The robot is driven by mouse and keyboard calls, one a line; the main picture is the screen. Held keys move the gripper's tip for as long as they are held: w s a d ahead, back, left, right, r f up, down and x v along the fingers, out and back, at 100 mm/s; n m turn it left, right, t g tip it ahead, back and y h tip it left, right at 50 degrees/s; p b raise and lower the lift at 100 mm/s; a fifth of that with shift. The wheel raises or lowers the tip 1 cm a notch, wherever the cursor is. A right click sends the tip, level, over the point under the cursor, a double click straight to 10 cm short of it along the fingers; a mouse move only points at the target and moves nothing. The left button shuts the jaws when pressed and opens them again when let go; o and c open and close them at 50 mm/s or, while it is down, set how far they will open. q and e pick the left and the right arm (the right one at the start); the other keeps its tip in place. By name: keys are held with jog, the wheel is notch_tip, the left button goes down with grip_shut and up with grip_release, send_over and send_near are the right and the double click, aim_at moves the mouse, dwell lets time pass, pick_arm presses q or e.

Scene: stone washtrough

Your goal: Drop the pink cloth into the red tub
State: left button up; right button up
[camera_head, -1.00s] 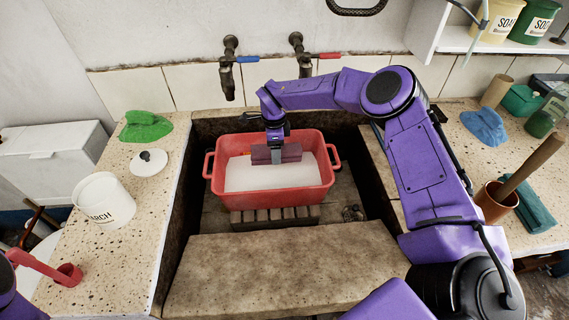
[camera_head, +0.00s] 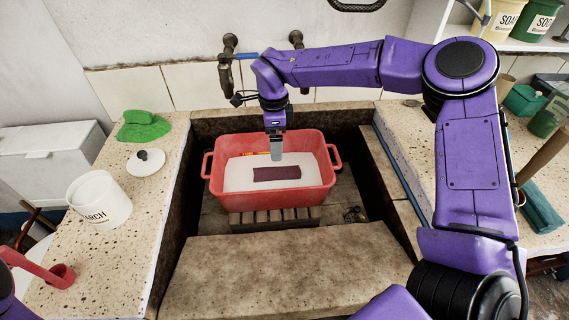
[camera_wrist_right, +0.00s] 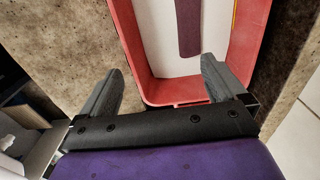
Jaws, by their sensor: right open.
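The cloth (camera_head: 276,173), a dark plum-pink folded strip, lies flat on the white surface inside the red tub (camera_head: 270,200). The tub stands in the stone trough. My right gripper (camera_head: 277,155) is above the tub, behind the cloth, and apart from it. In the right wrist view my right gripper (camera_wrist_right: 163,80) is open with nothing between its fingers. The cloth (camera_wrist_right: 188,25) and the tub's red rim (camera_wrist_right: 150,60) show beyond the fingers. My left gripper is not in view; only a purple bit of my left arm shows at the lower left edge.
A green cloth (camera_head: 143,127), a white lid (camera_head: 147,162), a white starch bucket (camera_head: 99,200) and a red dipper (camera_head: 60,275) are on the left counter. Two taps (camera_head: 229,60) are behind the tub. The front stone ledge (camera_head: 285,265) is clear.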

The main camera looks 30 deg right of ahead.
jog(key=s+a+r, duration=0.3)
jog(key=s, duration=0.3)
jog(key=shift+b, duration=0.4)
jog(key=shift+s, duration=0.1)
